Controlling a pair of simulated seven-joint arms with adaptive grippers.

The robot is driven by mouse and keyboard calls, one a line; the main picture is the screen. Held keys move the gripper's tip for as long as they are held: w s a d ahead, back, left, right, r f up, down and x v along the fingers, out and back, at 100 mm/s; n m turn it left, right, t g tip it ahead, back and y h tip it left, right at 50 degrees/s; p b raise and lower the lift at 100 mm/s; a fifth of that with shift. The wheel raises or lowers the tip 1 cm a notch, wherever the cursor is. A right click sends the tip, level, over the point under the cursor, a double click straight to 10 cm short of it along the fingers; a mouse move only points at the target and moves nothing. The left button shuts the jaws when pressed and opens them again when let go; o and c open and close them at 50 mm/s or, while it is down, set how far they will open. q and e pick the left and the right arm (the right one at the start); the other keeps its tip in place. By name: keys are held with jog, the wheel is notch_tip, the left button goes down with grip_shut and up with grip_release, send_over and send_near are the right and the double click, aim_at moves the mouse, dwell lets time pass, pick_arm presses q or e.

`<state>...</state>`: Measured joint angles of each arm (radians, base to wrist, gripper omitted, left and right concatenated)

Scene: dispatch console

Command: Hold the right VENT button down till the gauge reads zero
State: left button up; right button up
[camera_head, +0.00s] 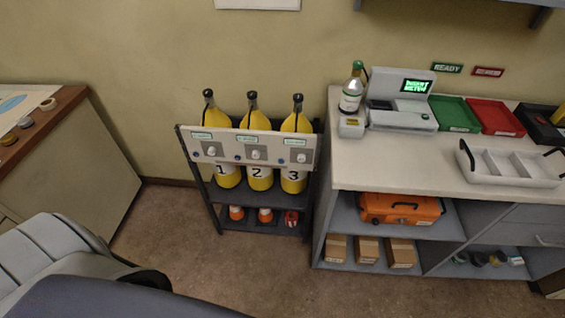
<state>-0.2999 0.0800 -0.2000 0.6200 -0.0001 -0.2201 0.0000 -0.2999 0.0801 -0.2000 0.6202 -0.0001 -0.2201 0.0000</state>
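No gripper of mine is in view. No button marked VENT and no gauge can be made out. A rack panel (225,143) at the centre carries several white knobs, including one at its right end (301,158), with small blue round spots beside them; its labels are too small to read. Yellow cylinders numbered 1 (228,173), 2 (259,178) and 3 (293,182) stand behind the panel. On the counter at the right, a grey console (403,116) has a lit green screen (416,86) that seems to read INSERT METER.
The counter (395,160) also holds a bottle (352,90), a green tray (456,102), a red tray (492,106) and a white divided tray (506,179). An orange case (402,209) and boxes (368,250) fill shelves below. Floor (240,270) is clear before the rack.

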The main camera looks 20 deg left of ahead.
dwell(0.4)
pick_arm(q)
grip_shut()
jog(key=c, duration=1.3)
grip_release()
